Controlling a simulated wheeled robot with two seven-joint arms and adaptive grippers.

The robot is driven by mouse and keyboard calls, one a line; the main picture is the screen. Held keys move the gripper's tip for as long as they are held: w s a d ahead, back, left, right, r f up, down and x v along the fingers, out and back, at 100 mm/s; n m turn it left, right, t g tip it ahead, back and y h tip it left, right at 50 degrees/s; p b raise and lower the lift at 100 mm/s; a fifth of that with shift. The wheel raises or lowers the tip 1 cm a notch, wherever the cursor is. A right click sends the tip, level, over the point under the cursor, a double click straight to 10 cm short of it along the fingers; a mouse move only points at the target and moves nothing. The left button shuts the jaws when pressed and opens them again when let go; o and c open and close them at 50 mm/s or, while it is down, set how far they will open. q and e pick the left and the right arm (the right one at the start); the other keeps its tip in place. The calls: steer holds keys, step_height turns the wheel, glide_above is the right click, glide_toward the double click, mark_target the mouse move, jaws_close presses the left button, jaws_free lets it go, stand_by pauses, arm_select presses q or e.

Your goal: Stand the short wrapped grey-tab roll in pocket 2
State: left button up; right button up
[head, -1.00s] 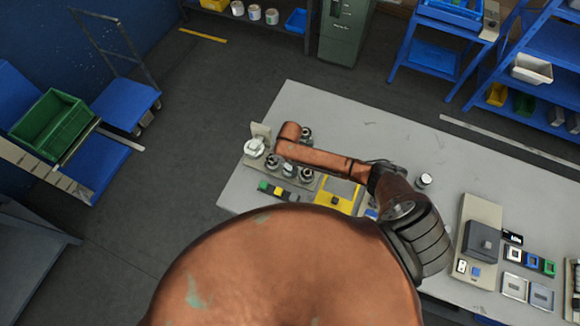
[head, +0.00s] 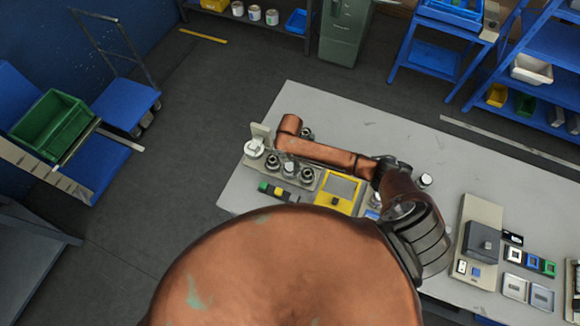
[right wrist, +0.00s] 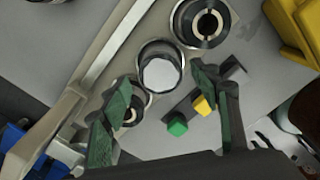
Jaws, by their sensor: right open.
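A short roll with a pale, flat top (right wrist: 161,74) stands upright in the middle of three round pockets in a row on the grey fixture; in the head view its top (head: 289,167) also shows there. I cannot make out a grey tab or any pocket number. My right gripper (right wrist: 159,78) is open, its green-padded fingers on either side of the roll in the picture, with visible gaps. In the head view my right arm's link crosses above the fixture, and its fingers are not clear. The neighbouring pockets (right wrist: 204,20) and (right wrist: 130,112) show dark ring-shaped insides. My left gripper is not in view.
Green (right wrist: 177,126) and yellow (right wrist: 201,105) blocks sit close to the right finger. A yellow frame (head: 340,190) stands right of the fixture. A bracket with a white disc (head: 254,148) is at its left end. A pale-topped cylinder (head: 425,180) stands apart on the table.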

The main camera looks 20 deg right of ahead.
step_height(320, 180, up, 8)
steer(key=shift+f, duration=0.15)
